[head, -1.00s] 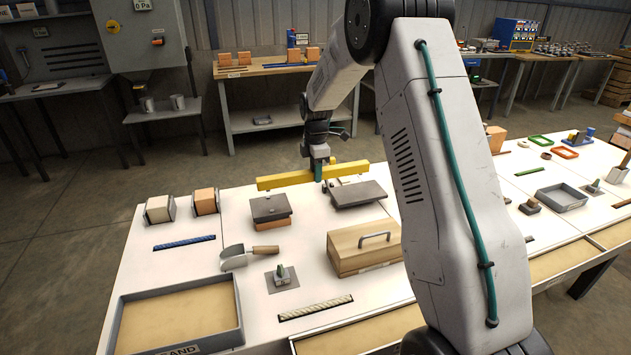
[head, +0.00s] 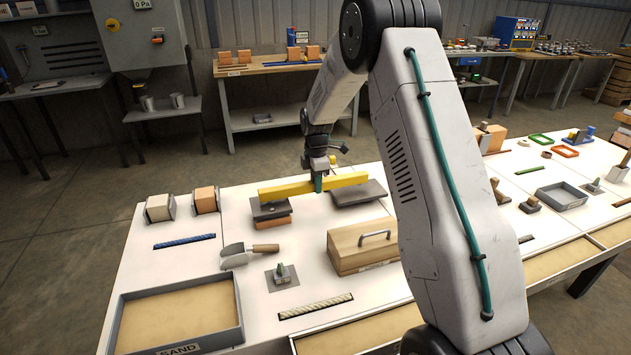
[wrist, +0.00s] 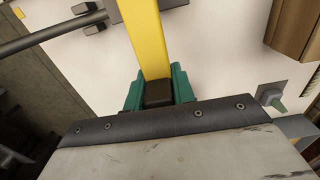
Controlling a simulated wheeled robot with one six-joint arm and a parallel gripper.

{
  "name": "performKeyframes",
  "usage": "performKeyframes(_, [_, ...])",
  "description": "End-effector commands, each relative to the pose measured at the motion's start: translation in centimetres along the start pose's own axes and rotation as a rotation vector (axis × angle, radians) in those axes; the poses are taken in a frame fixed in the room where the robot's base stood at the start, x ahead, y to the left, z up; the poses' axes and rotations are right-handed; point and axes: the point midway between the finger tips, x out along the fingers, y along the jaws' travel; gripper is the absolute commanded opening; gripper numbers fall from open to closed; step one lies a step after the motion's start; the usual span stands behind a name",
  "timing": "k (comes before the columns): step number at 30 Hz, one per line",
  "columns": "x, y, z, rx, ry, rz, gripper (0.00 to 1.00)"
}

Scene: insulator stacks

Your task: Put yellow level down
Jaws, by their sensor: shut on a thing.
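The yellow level (head: 290,190) is a long yellow bar, lying roughly level from left to right in the head view. My gripper (head: 319,184) is shut on it near its middle. In the wrist view the level (wrist: 143,40) runs away from between the green jaws (wrist: 159,92). Its left part is over a dark-topped block stack (head: 270,210), and its right part is over a dark grey plate (head: 358,193). I cannot tell whether the level touches either of them.
A wooden box with a handle (head: 362,250) stands in front on the right. A scoop (head: 248,252), a blue striped bar (head: 184,242) and a sand tray (head: 180,315) are nearer or left. Two blocks in holders (head: 160,207) stand at the left. White table shows between them.

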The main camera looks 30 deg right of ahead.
Motion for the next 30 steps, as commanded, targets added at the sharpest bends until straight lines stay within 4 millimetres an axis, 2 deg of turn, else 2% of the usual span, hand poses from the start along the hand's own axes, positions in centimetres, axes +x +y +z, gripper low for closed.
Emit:
performKeyframes(1, [0.0,0.0,0.0,0.0,0.0,0.0,0.28])
performKeyframes(3, [0.0,0.0,0.0,0.0,0.0,0.0,0.47])
performKeyframes(14, [-0.5,0.0,0.0,0.0,0.0,0.001,0.47])
performKeyframes(17, [-1.7,0.1,0.0,0.0,0.0,0.003,0.47])
performKeyframes(30, [-10.9,0.1,0.0,0.0,0.0,0.004,0.47])
